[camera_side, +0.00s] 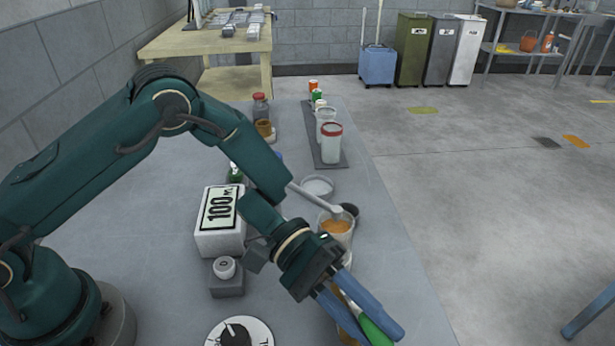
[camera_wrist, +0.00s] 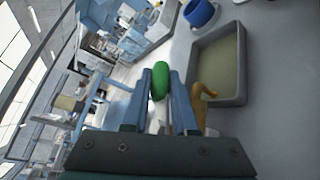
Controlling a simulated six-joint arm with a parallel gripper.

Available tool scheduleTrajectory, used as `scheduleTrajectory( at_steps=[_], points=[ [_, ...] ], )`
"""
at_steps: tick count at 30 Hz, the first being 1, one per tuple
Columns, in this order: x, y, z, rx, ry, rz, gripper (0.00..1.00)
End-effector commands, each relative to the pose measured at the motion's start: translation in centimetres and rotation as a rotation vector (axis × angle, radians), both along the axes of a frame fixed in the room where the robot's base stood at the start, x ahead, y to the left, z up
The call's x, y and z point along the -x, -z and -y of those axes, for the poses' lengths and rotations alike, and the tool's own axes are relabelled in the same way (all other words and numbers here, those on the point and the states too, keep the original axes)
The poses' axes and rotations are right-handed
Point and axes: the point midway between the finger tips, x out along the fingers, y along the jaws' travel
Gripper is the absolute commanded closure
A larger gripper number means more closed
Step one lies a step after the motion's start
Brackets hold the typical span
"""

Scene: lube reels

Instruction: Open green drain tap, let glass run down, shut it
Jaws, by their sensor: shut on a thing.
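My gripper (camera_side: 368,318) has its blue fingers around the green drain tap (camera_side: 378,330) at the bottom of the side view. In the wrist view the tap's rounded green handle (camera_wrist: 160,80) sits between the fingertips, with a pale stem behind it. My gripper is shut on the tap. A clear glass (camera_side: 336,228) with amber liquid stands behind my gripper, under a white spout. Its lower part is hidden by my gripper, so I cannot see how it joins the tap. Brass-coloured metal (camera_wrist: 205,95) shows just right of the fingers in the wrist view.
A grey tray (camera_wrist: 240,75) holding dull liquid and a blue round container (camera_wrist: 200,13) lie right of the fingers in the wrist view. A white box reading 100 (camera_side: 220,240) and a dial (camera_side: 240,333) stand left of my gripper. Red-rimmed jar (camera_side: 332,143) stands farther back.

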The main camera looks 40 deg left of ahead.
Motion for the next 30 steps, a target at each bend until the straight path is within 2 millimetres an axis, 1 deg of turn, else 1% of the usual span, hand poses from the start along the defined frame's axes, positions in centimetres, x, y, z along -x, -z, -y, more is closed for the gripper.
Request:
scheduleTrajectory(
  at_steps=[7, 21, 22, 23, 30],
  points=[
    [0.28, -0.02, -0.13, 0.001, 0.066, 0.0, 1.0],
    [0.43, -0.05, -0.11, 0.003, 0.081, -0.001, 1.0],
    [0.44, -0.05, -0.11, 0.004, 0.082, -0.001, 0.7],
    [0.44, -0.06, -0.11, 0.004, 0.082, -0.001, 0.62],
    [0.41, -0.03, -0.13, 0.003, 0.08, 0.0, 0.62]
  ],
)
